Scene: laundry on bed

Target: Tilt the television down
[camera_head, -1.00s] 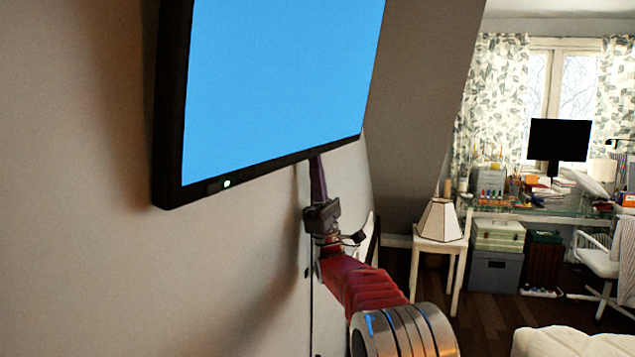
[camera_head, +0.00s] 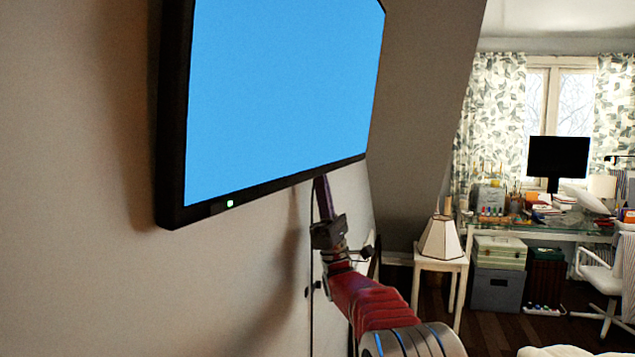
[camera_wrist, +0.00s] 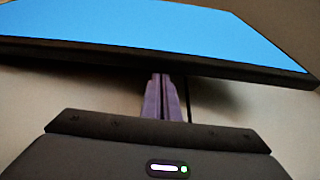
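The television (camera_head: 275,95) is a black-framed screen, lit plain blue, on the wall at the upper left in the head view. A small green light shows on its lower edge. Its top runs out of the picture. In the wrist view its underside and screen (camera_wrist: 190,35) fill the top. My gripper (camera_head: 321,182) points up from below, with its purple fingers at the television's lower edge, right of its middle. In the wrist view the fingers (camera_wrist: 160,82) lie close together with only a thin slot between them and nothing visible held. I cannot tell whether the tips touch the frame.
A cable (camera_head: 311,260) hangs down the wall below the television. A white side table (camera_head: 440,264) with a lamp (camera_head: 440,237) stands to the right. Farther back are a cluttered desk and a white chair (camera_head: 605,270). A bed corner (camera_head: 555,351) shows at the bottom right.

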